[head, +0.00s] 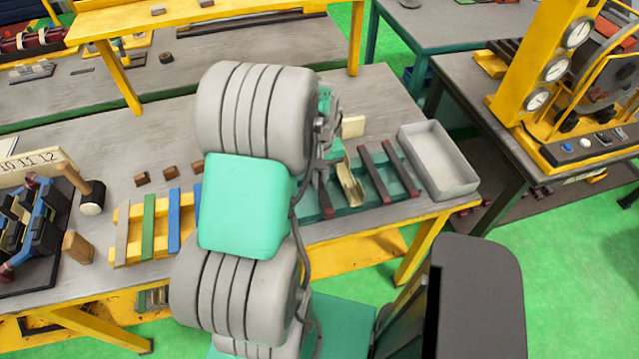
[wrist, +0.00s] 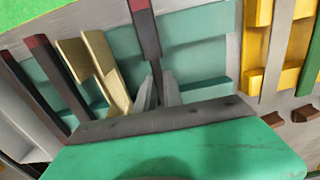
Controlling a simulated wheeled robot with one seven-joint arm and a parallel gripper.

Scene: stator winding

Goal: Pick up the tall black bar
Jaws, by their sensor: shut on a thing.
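A black bar with a red tip (wrist: 147,35) runs between the two grey fingers of my gripper (wrist: 158,90) in the wrist view. The fingers are shut on it. Its lower part is hidden by the fingers and the palm. In the head view its red-tipped end (head: 327,203) shows just below my gripper, over the teal rack (head: 412,192). I cannot tell whether it is clear of the rack. Two more black bars with red tips, one (head: 374,174) and another (head: 401,168), lie in the rack to the right.
A brass-coloured bar (head: 349,184) lies right beside my gripper. A grey open bin (head: 440,160) stands right of the rack. A yellow rack (head: 122,235) with coloured strips is to the left, with small brown blocks (head: 142,179) behind it. A yellow shelf (head: 215,17) spans the back.

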